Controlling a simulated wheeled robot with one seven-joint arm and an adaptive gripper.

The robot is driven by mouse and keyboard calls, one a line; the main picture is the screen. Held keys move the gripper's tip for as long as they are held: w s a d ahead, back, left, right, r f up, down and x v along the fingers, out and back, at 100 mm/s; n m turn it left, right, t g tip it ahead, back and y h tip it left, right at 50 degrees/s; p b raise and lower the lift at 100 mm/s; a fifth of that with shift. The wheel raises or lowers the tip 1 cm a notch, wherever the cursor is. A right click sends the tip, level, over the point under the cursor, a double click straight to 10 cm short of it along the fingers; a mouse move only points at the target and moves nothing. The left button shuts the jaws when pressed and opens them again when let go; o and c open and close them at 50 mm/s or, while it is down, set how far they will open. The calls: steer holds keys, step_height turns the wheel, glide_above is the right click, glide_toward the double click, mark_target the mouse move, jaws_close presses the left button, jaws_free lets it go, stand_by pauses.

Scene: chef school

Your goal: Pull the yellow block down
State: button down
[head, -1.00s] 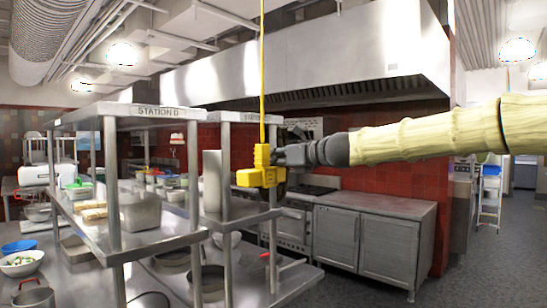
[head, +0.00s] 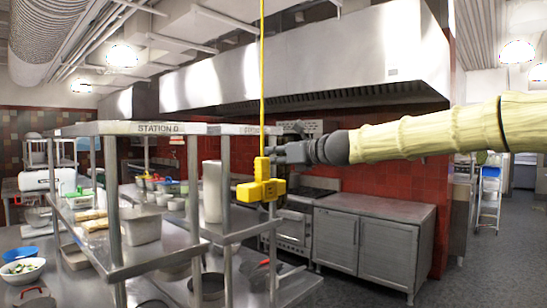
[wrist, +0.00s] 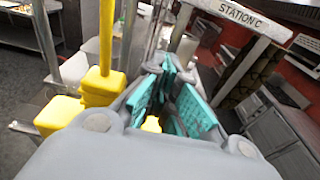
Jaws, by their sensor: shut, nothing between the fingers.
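The yellow block (head: 262,188) is a chunky, cross-like shape hanging on a thin yellow cord or rod (head: 262,70) from above. My gripper (head: 277,154) comes in from the right and is level with the block's upper part, close beside it. In the wrist view, parts of the yellow block (wrist: 104,86) lie left of my gripper (wrist: 165,98) with its teal finger pads. A small yellow bit (wrist: 151,125) shows low between the finger links. The fingers are shut with nothing held. I cannot tell whether they touch the block.
A steel cabinet (head: 372,240) and an oven (head: 295,228) stand behind. A range hood (head: 310,65) spans above them. The floor at right (head: 500,245) is clear.

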steer(key=r+p+v, duration=0.1)
steer(key=p+v, duration=0.1)
steer(key=v, duration=0.6)
stand_by(0.4)
steer(key=shift+s, duration=0.1)
stand_by(0.6)
